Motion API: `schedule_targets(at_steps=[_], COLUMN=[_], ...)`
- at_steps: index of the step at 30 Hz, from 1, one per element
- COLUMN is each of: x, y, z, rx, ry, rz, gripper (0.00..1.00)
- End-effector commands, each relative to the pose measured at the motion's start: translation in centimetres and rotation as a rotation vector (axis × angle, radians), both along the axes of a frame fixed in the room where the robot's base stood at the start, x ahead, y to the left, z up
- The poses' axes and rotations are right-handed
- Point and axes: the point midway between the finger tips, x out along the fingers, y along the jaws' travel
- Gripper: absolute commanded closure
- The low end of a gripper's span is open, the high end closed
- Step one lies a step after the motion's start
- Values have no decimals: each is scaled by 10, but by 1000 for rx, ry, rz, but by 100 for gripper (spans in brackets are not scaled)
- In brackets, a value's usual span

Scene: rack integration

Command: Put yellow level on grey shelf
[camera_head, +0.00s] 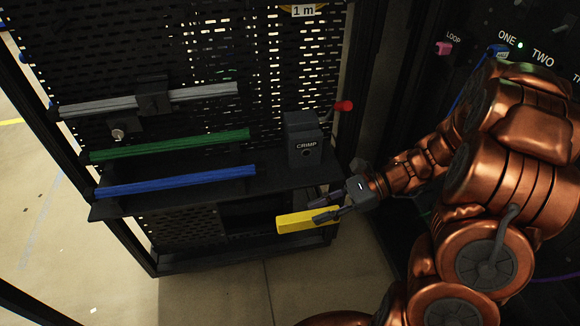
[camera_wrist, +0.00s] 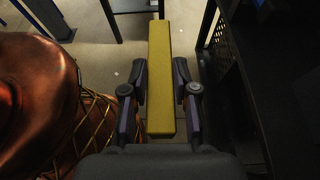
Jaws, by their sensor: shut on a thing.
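The yellow level (camera_head: 296,221) is a yellow bar held in my gripper (camera_head: 324,207), in front of and a little below the dark shelf. In the wrist view the yellow level (camera_wrist: 160,80) runs lengthwise between the two fingers of my gripper (camera_wrist: 162,85), which is shut on it. Part of the bar's near end is hidden by a finger in the head view. The dark grey shelf (camera_head: 215,193) is fixed to a perforated panel and carries other items. Which surface is the grey shelf of the task I cannot tell for certain.
A blue bar (camera_head: 175,181) and a green bar (camera_head: 170,145) are at the shelf, with a grey rail (camera_head: 205,94) above. Open floor (camera_head: 330,275) lies below.

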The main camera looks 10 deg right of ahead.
Motion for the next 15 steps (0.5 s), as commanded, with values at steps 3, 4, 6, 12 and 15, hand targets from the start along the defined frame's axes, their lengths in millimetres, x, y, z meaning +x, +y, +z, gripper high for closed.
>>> schedule_targets(at_steps=[3,4,6,12,15], x=[25,31,46,83,99], y=[0,0,0,0,1], z=[-1,-1,-1,-1,-1], rx=[-2,-2,-4,-2,-1], ry=[1,2,-1,0,1], rz=[2,2,4,3,3], gripper=[100,100,100,100,100])
